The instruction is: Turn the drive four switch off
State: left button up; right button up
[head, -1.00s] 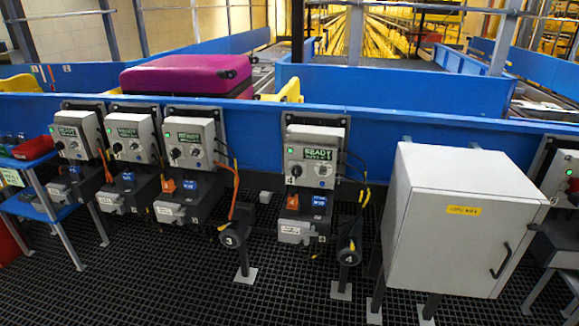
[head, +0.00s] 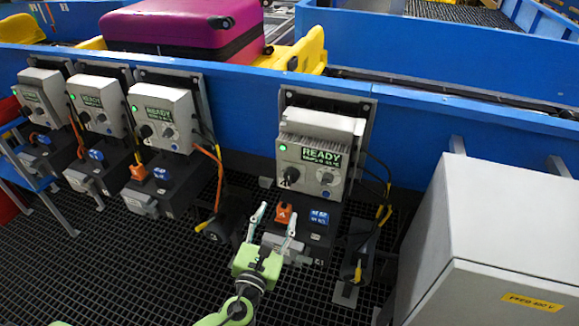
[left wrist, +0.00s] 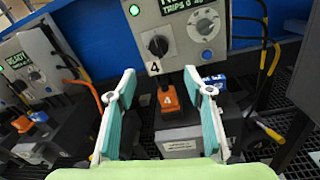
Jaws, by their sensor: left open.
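The drive four control box (head: 312,150) is grey, with a lit green lamp (head: 282,147) and a display (head: 322,156) reading READY. Its switch, a black rotary knob (head: 290,175), sits on the left of the face; I cannot tell its exact angle. In the left wrist view the knob (left wrist: 158,45) has a "4" label (left wrist: 154,67) below it. My left gripper (head: 277,215) is open and empty, below the knob and in front of an orange block (head: 284,213). In the left wrist view the orange block (left wrist: 168,98), marked 4, shows between the fingers. My right gripper is not in view.
Similar drive boxes (head: 160,115) stand in a row to the left. A blue tag (head: 319,217) and cables (head: 384,205) are close by on the right. A large grey cabinet (head: 500,240) stands at the right. A magenta suitcase (head: 190,30) lies behind the blue rail (head: 240,100).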

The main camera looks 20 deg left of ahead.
aim_at(290, 181)
pick_arm(q)
jog(key=w, duration=1.2)
jog(key=shift+a+r, duration=0.25)
jog(key=shift+r, duration=0.05)
jog(key=shift+w, duration=0.75)
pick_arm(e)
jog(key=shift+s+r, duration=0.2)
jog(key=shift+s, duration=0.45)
pick_arm(q)
jog(key=shift+c, duration=0.8)
jog(key=c, duration=0.9)
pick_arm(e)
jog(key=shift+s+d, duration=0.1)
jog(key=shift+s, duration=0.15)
